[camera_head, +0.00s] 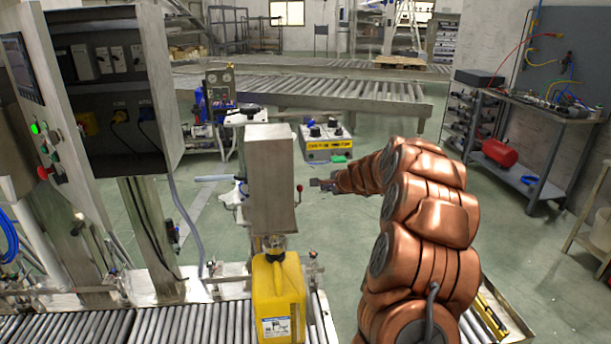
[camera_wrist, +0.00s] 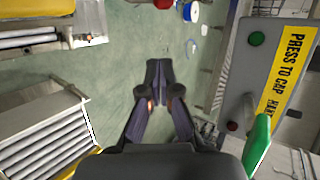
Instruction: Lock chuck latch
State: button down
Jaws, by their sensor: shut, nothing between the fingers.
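A small lever with a red knob (camera_head: 298,188) sticks up at the right side of the grey metal capper housing (camera_head: 270,182). I cannot tell whether it is the chuck latch. In the wrist view a grey panel marked "PRESS TO CAP" (camera_wrist: 289,70) stands at the right, with a green handle (camera_wrist: 258,143) and a dark red knob (camera_wrist: 232,126). My gripper (camera_head: 320,184) is just right of the housing in the head view, apart from it. In the wrist view my gripper (camera_wrist: 160,72) is shut and empty over the floor, left of the panel.
A yellow jug (camera_head: 278,297) stands on the roller conveyor (camera_head: 190,325) below the housing. An open control cabinet (camera_head: 110,85) is at the left. A yellow-fronted box (camera_head: 327,145) stands behind my gripper. Green floor (camera_head: 335,235) is clear between housing and arm.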

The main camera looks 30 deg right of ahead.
aim_at(300, 194)
jog(key=shift+d, duration=0.5)
jog(key=shift+w, duration=0.1)
jog(key=shift+a+p+x, duration=0.3)
jog(key=shift+p+x, duration=1)
jog(key=shift+x, duration=3.65)
jog(key=shift+s+a+r, duration=0.15)
jog(key=shift+a+r, duration=0.15)
jog(key=shift+a, duration=0.45)
jog(key=shift+s+a+r, duration=0.1)
jog(key=shift+a+r, duration=0.2)
jog(key=shift+a, duration=0.5)
jog(key=shift+f+b, duration=0.1)
jog(key=shift+b, duration=0.9)
jog(key=shift+t+b, duration=0.3)
jog(key=shift+b, duration=0.05)
